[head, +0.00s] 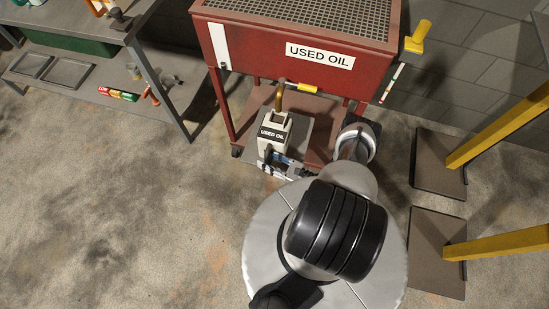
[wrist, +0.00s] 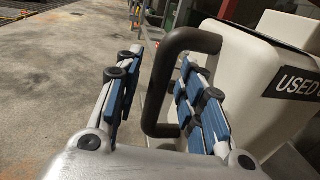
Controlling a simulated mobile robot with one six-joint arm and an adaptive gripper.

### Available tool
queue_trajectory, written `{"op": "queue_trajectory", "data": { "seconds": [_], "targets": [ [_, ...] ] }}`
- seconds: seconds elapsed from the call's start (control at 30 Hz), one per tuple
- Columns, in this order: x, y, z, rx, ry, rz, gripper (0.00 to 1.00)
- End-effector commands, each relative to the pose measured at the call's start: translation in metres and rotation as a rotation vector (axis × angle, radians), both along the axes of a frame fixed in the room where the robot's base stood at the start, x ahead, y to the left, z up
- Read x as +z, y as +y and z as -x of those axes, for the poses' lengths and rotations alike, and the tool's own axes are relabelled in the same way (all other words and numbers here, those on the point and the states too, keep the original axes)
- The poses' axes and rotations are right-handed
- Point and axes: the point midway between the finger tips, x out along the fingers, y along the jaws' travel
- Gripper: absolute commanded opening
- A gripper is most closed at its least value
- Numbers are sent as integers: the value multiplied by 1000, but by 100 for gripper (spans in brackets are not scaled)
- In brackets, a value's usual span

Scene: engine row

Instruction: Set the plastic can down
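The plastic can (head: 277,126) is pale, with a black "USED OIL" label. It appears upright on a grey plate (head: 303,130) below the red used-oil tank (head: 290,40); its underside is hidden. In the wrist view the can (wrist: 236,75) fills the right side, its black handle (wrist: 157,85) facing me. My gripper (head: 280,167) is at the can's near side. In the wrist view my gripper (wrist: 158,100) is open, with the handle's upright bar between the blue-padded fingers, nearer the right one. The left finger is clear of the handle.
A yellow-handled valve (head: 302,87) and pipe hang just above the can. A grey shelf bench (head: 140,60) stands left. Yellow posts (head: 500,125) on dark plates (head: 437,245) stand right. Concrete floor (head: 120,200) is open at left.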

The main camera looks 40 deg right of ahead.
Motion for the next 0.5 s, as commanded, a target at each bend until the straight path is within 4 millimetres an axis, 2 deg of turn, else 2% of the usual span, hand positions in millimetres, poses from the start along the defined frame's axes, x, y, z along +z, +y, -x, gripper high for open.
{"op": "queue_trajectory", "data": {
  "seconds": [0.17, 0.5],
  "targets": [
    [0, -11, 17, -8, 1, 0, 36],
    [0, -40, 75, -9, -2, 1, 36]
  ]
}}
